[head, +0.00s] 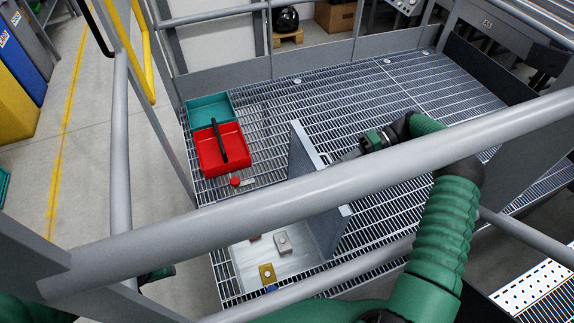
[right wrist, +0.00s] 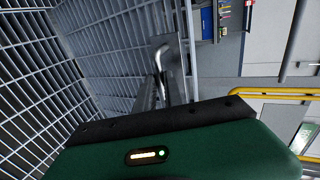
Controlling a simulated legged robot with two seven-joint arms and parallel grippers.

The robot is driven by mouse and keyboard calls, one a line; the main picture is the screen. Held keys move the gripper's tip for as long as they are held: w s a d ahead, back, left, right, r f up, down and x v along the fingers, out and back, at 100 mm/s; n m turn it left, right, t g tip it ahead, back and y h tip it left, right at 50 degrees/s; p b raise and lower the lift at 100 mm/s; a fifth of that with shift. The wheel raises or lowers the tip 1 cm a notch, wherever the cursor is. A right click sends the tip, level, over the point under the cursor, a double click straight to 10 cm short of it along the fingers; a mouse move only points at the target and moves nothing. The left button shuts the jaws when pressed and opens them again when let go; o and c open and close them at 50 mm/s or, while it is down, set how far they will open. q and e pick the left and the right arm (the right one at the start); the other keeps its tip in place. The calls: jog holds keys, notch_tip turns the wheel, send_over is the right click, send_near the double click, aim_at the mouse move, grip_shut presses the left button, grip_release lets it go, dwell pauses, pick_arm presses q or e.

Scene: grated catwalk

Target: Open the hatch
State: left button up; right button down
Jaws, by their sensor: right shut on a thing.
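The hatch lid (head: 302,152) is a grey plate standing raised, near upright, along the right side of a square opening in the grating. The railing hides its middle. The opening shows a pale floor (head: 245,265) with several small items on it. My right gripper (head: 346,157) is at the lid's upper right side. In the right wrist view its fingers (right wrist: 159,92) are shut on a bent metal handle (right wrist: 161,55) that stands on a grey plate. The exact contact is small and unclear.
A thick grey handrail (head: 330,180) crosses in front of the lid and my right arm. A red toolbox with a black handle (head: 207,157) and a teal tray (head: 214,107) sit left on the grating. A red knob (head: 235,181) lies near. The grating behind the lid is clear.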

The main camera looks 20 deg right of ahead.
jog(key=shift+s+d+f+b, duration=0.25)
jog(key=shift+d+f+b, duration=0.5)
jog(key=shift+d+f, duration=0.25)
jog(key=c, duration=1.5)
grip_release()
jog(key=shift+w, duration=0.15)
jog(key=shift+o, duration=0.2)
jog(key=shift+w+d+r, duration=0.1)
jog(key=shift+r, duration=0.05)
jog(key=shift+r, duration=0.1)
